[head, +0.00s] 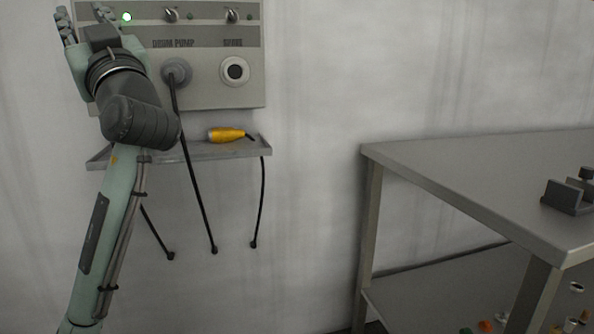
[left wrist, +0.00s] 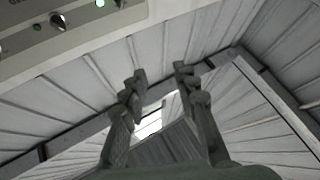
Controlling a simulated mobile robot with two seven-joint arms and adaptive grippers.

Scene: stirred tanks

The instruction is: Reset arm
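My left gripper (head: 84,16) is raised at the upper left of the head view, in front of the left part of the grey control panel (head: 205,98). Its fingers point up and stand apart. In the left wrist view the gripper (left wrist: 160,75) is open, with nothing between its fingers. Behind them are only the ceiling and a bright opening. The panel's edge (left wrist: 75,55) shows at the upper left of that view. My right gripper is in neither view.
The panel has a lit green lamp (head: 126,17), a grey plug (head: 176,71) in one socket, and an empty socket (head: 235,70). A yellow connector (head: 227,135) lies on the narrow shelf (head: 200,152) below. Cables hang down. A metal table (head: 470,175) stands right.

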